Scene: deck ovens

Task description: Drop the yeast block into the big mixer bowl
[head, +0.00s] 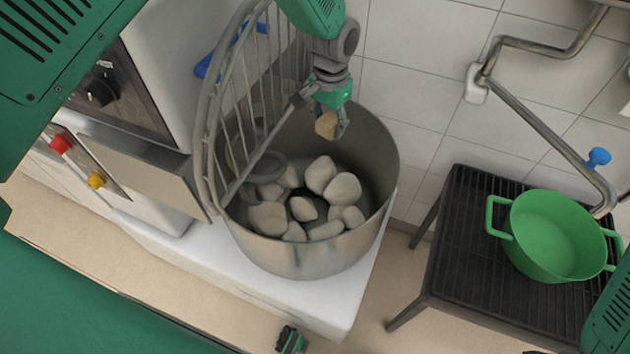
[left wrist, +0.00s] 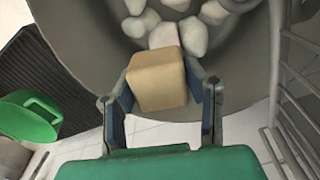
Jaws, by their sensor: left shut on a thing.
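The big mixer bowl (head: 310,258) is a grey metal bowl standing on a white base, with several pale rounded lumps inside. My left gripper (head: 336,122) hangs over the far part of the bowl's opening, fingers pointing down. It is shut on the yeast block (head: 326,125), a small tan cube. In the left wrist view the yeast block (left wrist: 157,80) sits between the two fingers of the left gripper (left wrist: 160,90), with the grey bowl (left wrist: 80,45) and pale lumps behind it. The block is apart from the lumps in the head view.
A wire guard (head: 212,130) stands raised at the bowl's left side, close to my left arm. A mixer tool (head: 265,168) is inside the bowl. A black rack table (head: 470,245) with a green pot (head: 555,235) stands at the right. A pipe (head: 545,125) runs along the tiled wall.

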